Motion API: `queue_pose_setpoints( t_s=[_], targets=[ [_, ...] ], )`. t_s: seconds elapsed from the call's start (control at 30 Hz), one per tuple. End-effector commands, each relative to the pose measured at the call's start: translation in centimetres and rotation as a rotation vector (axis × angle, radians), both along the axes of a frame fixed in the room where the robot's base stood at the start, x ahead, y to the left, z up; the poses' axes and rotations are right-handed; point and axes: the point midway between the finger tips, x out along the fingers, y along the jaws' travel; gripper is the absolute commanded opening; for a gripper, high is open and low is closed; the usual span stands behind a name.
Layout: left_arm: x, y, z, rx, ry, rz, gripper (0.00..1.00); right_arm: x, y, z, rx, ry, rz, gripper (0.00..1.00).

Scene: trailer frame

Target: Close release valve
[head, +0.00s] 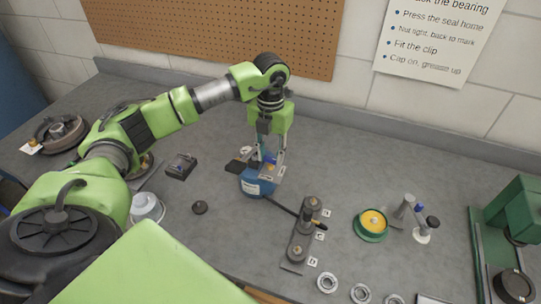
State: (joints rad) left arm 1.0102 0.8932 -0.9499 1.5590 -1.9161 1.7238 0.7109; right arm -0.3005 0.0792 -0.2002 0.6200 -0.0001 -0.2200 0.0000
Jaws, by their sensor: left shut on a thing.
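A small blue unit (262,181) with a pale label stands on the grey bench near the middle in the head view. A dark rod reaches from its base toward the lower right. My left gripper (268,165) points down over its top, with its fingers at the top of the unit. It is shut on a part there, but the fingers largely hide that part. No release valve can be made out clearly. My right gripper is not in view.
A dark bar with round posts (302,238) lies to the right of the unit. Beyond it are a green and yellow dish (371,224) and a green machine (513,222). Several metal rings lie in front. A black puck (200,207) sits left.

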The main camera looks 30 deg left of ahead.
Motion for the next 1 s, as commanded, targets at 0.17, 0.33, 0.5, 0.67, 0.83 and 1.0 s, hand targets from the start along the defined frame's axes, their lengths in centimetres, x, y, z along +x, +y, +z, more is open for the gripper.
queue_pose_setpoints(
  t_s=[0.17,0.33,0.5,0.67,0.83,1.0],
  targets=[
    [0.15,0.04,0.15,0.0,-0.005,0.042,0.07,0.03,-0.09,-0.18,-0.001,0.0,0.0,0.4],
    [0.16,0.04,0.2,0.0,-0.005,0.058,0.07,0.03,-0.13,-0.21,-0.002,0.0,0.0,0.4],
    [0.16,0.05,0.22,0.0,-0.006,0.059,0.07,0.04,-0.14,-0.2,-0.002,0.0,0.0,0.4],
    [0.17,0.06,0.23,0.0,-0.006,0.058,0.07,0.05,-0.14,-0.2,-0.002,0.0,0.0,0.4],
    [0.13,0.07,0.17,0.001,-0.004,0.058,0.36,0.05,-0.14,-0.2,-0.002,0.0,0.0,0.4],
    [0.06,0.08,0.09,0.001,-0.002,0.057,0.36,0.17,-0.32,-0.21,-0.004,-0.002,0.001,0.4]
  ],
)
